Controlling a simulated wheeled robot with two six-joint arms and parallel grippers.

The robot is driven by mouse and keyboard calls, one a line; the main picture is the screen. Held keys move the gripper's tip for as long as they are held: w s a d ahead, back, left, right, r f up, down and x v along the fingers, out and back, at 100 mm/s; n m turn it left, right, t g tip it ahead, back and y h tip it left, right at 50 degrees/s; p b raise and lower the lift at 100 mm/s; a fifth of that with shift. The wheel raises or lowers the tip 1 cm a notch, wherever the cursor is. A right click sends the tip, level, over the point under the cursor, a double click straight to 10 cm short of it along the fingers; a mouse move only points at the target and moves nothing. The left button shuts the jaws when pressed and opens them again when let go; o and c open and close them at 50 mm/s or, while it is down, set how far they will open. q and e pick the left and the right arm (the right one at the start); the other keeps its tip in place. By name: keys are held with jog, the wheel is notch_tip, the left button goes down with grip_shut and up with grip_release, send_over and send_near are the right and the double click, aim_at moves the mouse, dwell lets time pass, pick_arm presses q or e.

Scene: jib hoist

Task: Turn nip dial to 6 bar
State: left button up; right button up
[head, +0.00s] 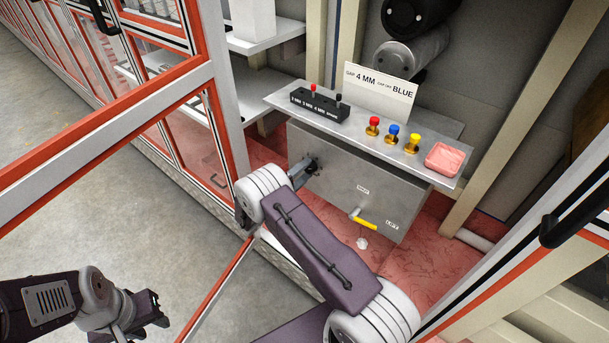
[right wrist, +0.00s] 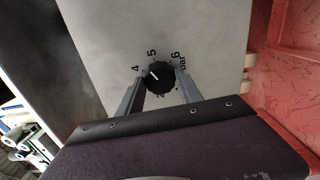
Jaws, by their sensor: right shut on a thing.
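The nip dial (right wrist: 159,77) is a black knurled knob on a grey panel in the right wrist view. Its white pointer mark points up and left, close to the 4 and slightly toward the 5. The 6 and "bar" are printed at its upper right. My right gripper (right wrist: 159,88) has one finger on each side of the dial and is shut on it. In the head view the right gripper (head: 307,166) is at the left part of the grey box's front, where the dial is mostly hidden. My left gripper (head: 140,312) hangs low at the left, away from the box; its jaw opening is unclear.
The grey box (head: 345,190) carries a yellow-handled lever (head: 364,219). The shelf above holds a black switch block (head: 319,104), a "4 MM BLUE" card (head: 380,95), red, blue and yellow knobs (head: 392,132) and a pink tray (head: 445,158). An orange-edged guard frame (head: 215,60) stands at the left.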

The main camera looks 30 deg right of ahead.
jog(key=shift+f+m+b, duration=0.25)
jog(key=shift+m+b, duration=0.4)
jog(key=shift+m, duration=0.35)
jog(key=m+b, duration=0.6)
jog(key=b, duration=0.1)
jog(key=shift+f+b, duration=0.2)
jog(key=shift+b, duration=0.15)
jog(key=m+b, duration=0.6)
jog(key=b, duration=0.6)
jog(key=shift+r+m, duration=0.15)
jog(key=shift+m, duration=0.15)
jog(key=shift+r+m+b, duration=0.2)
jog(key=shift+m+b, duration=0.1)
jog(key=shift+b, duration=0.5)
jog(key=o, duration=1.4)
jog(key=shift+r, duration=0.1)
jog(key=shift+c, duration=0.2)
